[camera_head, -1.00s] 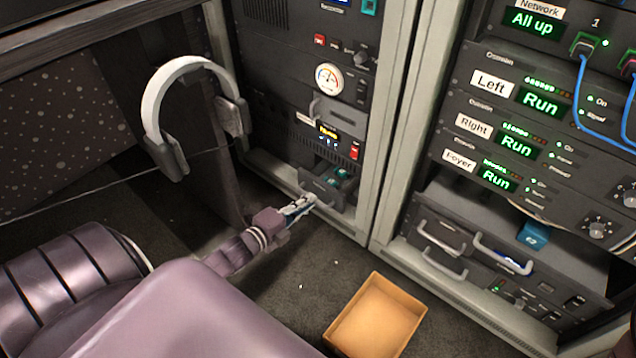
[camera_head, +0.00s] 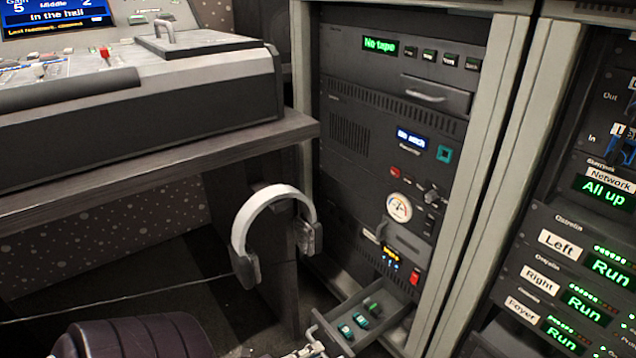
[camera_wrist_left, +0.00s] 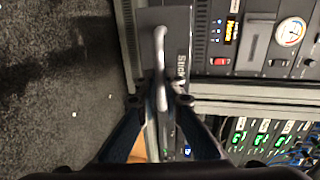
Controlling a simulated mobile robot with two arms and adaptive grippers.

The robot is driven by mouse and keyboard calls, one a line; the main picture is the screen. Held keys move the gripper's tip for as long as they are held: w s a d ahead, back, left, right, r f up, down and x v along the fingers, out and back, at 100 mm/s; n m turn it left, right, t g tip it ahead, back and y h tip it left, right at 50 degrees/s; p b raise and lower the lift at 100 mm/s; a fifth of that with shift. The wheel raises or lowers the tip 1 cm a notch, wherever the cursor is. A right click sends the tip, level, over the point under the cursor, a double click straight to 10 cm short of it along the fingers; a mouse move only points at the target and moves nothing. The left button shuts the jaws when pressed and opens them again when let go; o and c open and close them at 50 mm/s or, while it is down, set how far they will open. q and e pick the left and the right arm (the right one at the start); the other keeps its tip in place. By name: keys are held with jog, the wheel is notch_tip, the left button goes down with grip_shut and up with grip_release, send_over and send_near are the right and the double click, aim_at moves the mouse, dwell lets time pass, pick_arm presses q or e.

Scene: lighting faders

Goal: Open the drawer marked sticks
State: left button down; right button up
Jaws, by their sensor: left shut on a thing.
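The drawer (camera_head: 327,329) low in the rack stands pulled out, with several small green and blue sticks (camera_head: 360,320) inside. In the left wrist view its dark front (camera_wrist_left: 178,28) carries a label (camera_wrist_left: 182,68) that reads "Stick", its end hidden. My left gripper (camera_wrist_left: 160,101) is shut on the drawer's pale bar handle (camera_wrist_left: 161,45). In the head view only a small part of this gripper (camera_head: 308,351) shows at the bottom edge. My right gripper is not in view.
White headphones (camera_head: 272,215) hang on the desk's side, left of the drawer. A mixing desk (camera_head: 200,90) stands above at left. A second rack (camera_head: 560,270) with green displays stands at right. Dark floor lies in front of the drawer.

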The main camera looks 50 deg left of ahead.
pick_arm(q)
jog(key=c, duration=2)
grip_release()
jog(key=shift+c, duration=0.2)
jog(key=shift+s, duration=0.1)
jog(key=v, duration=1.1)
jog(key=shift+s, duration=0.45)
jog(key=shift+a, duration=0.1)
